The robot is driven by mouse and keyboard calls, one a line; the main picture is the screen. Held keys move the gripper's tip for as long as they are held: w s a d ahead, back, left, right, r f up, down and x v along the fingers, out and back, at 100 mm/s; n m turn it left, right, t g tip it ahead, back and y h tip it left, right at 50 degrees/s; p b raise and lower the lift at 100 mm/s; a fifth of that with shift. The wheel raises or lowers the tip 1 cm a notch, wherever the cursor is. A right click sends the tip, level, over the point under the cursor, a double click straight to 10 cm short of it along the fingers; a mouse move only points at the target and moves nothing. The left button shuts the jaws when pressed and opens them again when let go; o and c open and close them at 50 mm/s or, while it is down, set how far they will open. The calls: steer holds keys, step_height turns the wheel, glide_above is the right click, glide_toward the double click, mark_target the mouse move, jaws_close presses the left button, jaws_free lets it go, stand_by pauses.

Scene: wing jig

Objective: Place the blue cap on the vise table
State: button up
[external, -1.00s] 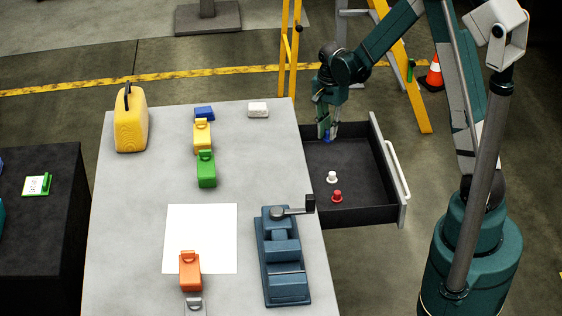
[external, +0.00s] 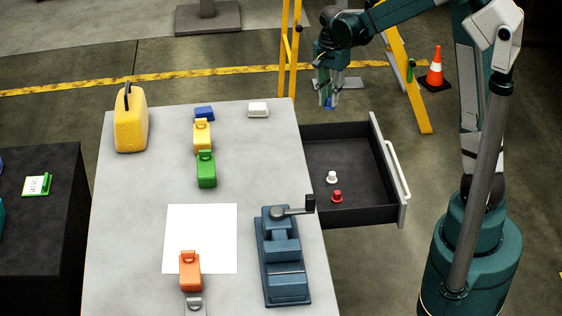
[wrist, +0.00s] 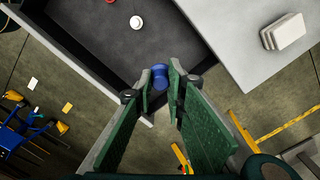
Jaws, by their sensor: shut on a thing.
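My gripper (external: 327,98) is above the back part of the open drawer, raised clear of it. Its fingers are shut on the blue cap (wrist: 160,77), which shows between the fingertips in the wrist view; in the external view only a small blue patch (external: 328,103) of it shows. The vise table (external: 130,220) is the grey-topped table to the left of the drawer. A blue-grey vise (external: 284,255) stands at its front right.
The open drawer (external: 350,165) holds a white cap (external: 332,177) and a red cap (external: 337,196). On the table are a yellow jug (external: 130,122), several coloured blocks, a white sheet (external: 200,225) and a white block (external: 258,110). A yellow ladder (external: 290,50) stands behind.

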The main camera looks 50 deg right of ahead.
mark_target(328, 100)
step_height(328, 100, up, 6)
steer(key=shift+w+a+f, duration=0.1)
steer(key=shift+w+f, duration=0.05)
steer(key=shift+f, duration=0.1)
steer(key=w+a+r+n+p, duration=0.1)
steer(key=w+a+n, duration=0.35)
steer(key=a, duration=0.95)
steer(key=w+a+n+p, duration=0.2)
steer(key=w+a, duration=0.6)
steer(key=a, duration=0.5)
steer(key=w+a+r+n+p, duration=0.1)
steer(key=w+a+n, duration=0.35)
steer(key=a, duration=0.95)
steer(key=s+a+f+n+p, duration=0.1)
steer(key=s+a+n, duration=0.15)
steer(key=a, duration=1.35)
steer(key=s+a+n+p, duration=0.2)
steer(key=s+a, duration=0.1)
steer(key=a, duration=1.2)
steer(key=s+a+f+n+p, duration=0.1)
steer(key=s+a+n, duration=0.2)
steer(key=a, duration=1.3)
steer(key=shift+m, duration=0.25)
steer(key=f, duration=0.5)
steer(key=shift+s+a+f, duration=0.15)
steer(key=shift+s+a, duration=0.1)
steer(key=shift+a, duration=0.1)
